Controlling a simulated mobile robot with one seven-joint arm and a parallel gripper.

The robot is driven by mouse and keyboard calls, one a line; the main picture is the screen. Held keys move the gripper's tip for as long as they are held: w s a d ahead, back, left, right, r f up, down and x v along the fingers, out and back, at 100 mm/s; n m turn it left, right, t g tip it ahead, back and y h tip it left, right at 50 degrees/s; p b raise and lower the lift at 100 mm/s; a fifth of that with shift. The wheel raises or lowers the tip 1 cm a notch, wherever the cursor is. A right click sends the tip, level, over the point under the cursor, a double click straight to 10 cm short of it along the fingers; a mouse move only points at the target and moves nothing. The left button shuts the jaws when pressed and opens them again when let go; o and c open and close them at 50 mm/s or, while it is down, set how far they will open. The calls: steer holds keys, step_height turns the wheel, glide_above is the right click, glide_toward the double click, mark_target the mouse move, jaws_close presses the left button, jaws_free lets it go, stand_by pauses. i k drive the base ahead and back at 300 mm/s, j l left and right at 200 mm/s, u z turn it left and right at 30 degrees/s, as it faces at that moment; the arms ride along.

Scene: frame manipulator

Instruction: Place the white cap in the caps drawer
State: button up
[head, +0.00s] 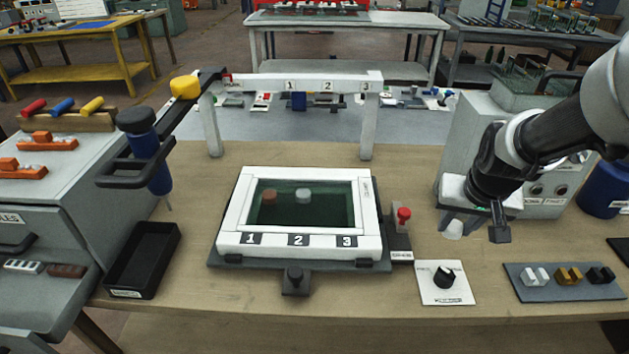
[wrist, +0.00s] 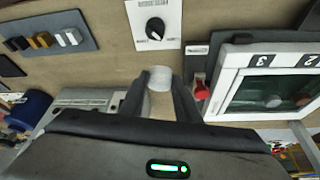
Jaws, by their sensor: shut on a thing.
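The white cap (wrist: 160,79) is between the two fingertips of my gripper (wrist: 162,88) in the wrist view. My gripper is shut on it. In the head view the cap (head: 453,230) shows below my gripper (head: 476,226), at the right side of the bench. I cannot tell how far it is above the bench top. No drawer with a readable "caps" label shows. At the lower left, an open drawer (head: 22,290) of the grey cabinet holds white and brown pieces; its label is partly cut off.
A white frame (head: 228,243) lies mid-bench, with a red button (head: 403,214) on its right. A knob panel (head: 443,282) and a clip tray (head: 530,292) are near the front right. A black bin (head: 140,262) stands left. A grey box (head: 546,206) is behind my gripper.

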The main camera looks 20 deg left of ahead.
mark_target(22, 305)
steer(key=k+j+u, duration=0.1)
steer(key=u, duration=0.3)
steer(key=k+j+u, duration=0.1)
steer(key=j+u, duration=0.45)
steer(key=j, duration=0.3)
steer(key=k+j+u, duration=0.1)
steer(key=j, duration=0.85)
steer(key=k+j, duration=0.1)
steer(key=j, duration=0.35)
steer(key=i+j, duration=0.2)
steer(key=i, duration=0.25)
steer(key=u, duration=0.05)
